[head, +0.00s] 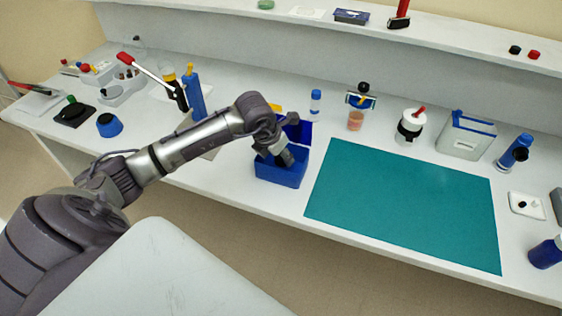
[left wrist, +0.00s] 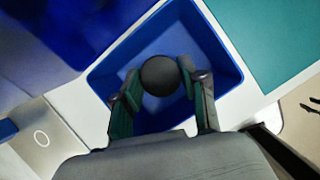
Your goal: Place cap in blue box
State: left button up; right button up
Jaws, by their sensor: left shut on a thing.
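The blue box (head: 280,172) stands on the white bench, left of the green mat, with its opening facing up. My left gripper (head: 278,158) reaches down into the box opening from above. In the left wrist view the blue box (left wrist: 232,75) surrounds the fingertips. There the left gripper (left wrist: 160,85) is shut on a round black cap (left wrist: 160,75), one finger on each side. The cap is over the box's inside floor; I cannot tell if it touches it. In the head view the cap is hidden by the gripper. My right gripper is not in view.
The green mat (head: 405,205) lies right of the box and is empty. A blue-capped bottle (head: 315,103) and a small pink-filled jar (head: 356,120) stand behind. A blue bottle (head: 194,97) stands to the left. The bench's front edge is close to the box.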

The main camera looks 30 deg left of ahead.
aim_at(278, 160)
pick_arm(q)
notch_tip(278, 160, down, 4)
jog(key=shift+r+p, duration=0.2)
jog(key=shift+p, duration=0.1)
jog(key=shift+f, duration=0.1)
jog(key=shift+f, duration=0.1)
jog(key=o, duration=0.4)
jog(key=shift+o, duration=0.2)
jog(key=shift+r, duration=0.3)
jog(key=b+v, duration=0.2)
jog(key=v, duration=0.9)
jog(key=shift+s+r, duration=0.15)
jog(key=shift+r, duration=0.2)
